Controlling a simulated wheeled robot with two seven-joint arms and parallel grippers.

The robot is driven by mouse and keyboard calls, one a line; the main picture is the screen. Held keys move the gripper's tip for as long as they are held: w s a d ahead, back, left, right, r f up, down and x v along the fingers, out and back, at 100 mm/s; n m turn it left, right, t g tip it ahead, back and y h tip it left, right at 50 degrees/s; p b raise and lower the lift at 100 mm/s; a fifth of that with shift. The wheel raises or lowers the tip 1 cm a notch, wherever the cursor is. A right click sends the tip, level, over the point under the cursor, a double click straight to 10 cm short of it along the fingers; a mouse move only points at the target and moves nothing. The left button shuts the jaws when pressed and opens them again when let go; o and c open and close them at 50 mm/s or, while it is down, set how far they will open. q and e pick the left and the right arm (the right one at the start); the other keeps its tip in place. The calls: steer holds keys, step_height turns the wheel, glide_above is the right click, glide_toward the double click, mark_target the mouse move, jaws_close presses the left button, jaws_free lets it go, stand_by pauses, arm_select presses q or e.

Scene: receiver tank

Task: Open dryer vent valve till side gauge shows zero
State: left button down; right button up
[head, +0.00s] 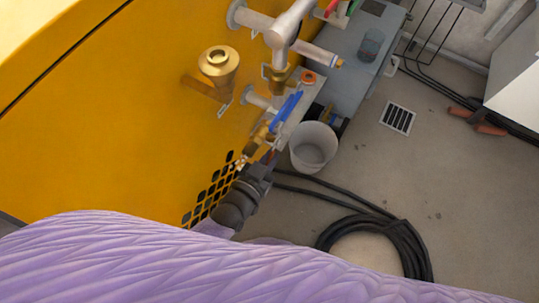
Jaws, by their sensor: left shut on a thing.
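A brass valve (258,138) stands out from the yellow housing (120,110), with a blue lever (287,109) slanting up to the right. My left gripper (265,162) comes up from below, just under the brass valve. It is shut on a small part at the valve's lower end, which I take to be the vent valve's handle; the fingers mostly hide it. A round brass fitting (218,62) sits on the housing at the upper left. I cannot make out a gauge dial or reading. My right gripper is not in view.
A pale bucket (314,147) stands right of the valve. Grey pipework (290,25) and a grey tank-like body (362,60) lie beyond. Open floor lies to the right.

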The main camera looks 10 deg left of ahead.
arm_select(q)
steer(key=c, duration=0.7)
jaws_free()
steer(key=p+v, duration=0.3)
steer(key=v, duration=0.7)
steer(key=shift+p, duration=0.3)
